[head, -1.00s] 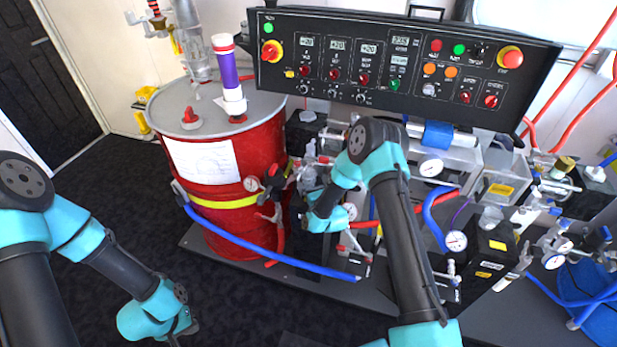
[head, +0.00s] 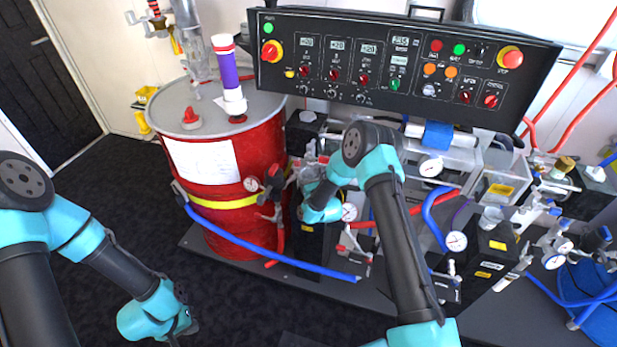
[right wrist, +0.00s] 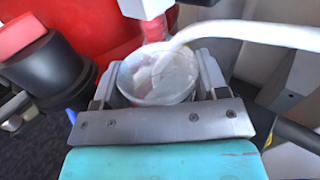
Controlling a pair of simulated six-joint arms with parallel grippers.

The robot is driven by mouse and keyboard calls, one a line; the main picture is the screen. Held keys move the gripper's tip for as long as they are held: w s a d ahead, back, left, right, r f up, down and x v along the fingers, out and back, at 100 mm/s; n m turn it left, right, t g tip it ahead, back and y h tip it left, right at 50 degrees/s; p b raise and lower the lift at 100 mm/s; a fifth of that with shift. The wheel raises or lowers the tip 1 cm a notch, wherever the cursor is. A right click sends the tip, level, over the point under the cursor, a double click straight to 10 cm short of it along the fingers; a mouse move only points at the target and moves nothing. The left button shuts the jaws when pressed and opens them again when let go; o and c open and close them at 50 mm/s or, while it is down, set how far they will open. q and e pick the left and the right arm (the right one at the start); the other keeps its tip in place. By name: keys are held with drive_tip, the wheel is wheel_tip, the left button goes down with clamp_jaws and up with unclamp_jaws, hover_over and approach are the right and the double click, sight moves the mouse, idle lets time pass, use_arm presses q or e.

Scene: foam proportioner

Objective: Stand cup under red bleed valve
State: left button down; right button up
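A translucent whitish cup (right wrist: 150,82) stands between the two fingers of my right gripper (right wrist: 158,80) in the right wrist view, with a finger against each side. Its open mouth faces the camera. A white block-like fitting (right wrist: 146,8) with a red part behind it is just above the cup's far rim; I cannot tell for certain that it is the bleed valve. In the head view my right gripper is beside the red drum (head: 245,165), mostly hidden by its wrist. My left gripper (head: 178,335) is at the bottom edge, largely cut off.
A pale curved tube (right wrist: 245,32) crosses over the cup's right side. A black cylinder with a red cap (right wrist: 22,36) is close on the left. A blue hose (head: 270,258) runs before the drum. Gauges and red hoses crowd the right. The dark floor at left is clear.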

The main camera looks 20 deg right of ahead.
drive_tip(key=shift+c, duration=1.4)
drive_tip(key=o, duration=0.9)
drive_tip(key=shift+c, duration=0.2)
drive_tip(key=s+d, duration=0.1)
drive_tip(key=s, duration=1.6)
drive_tip(key=shift+s+d, duration=0.15)
drive_tip(key=shift+d, duration=0.15)
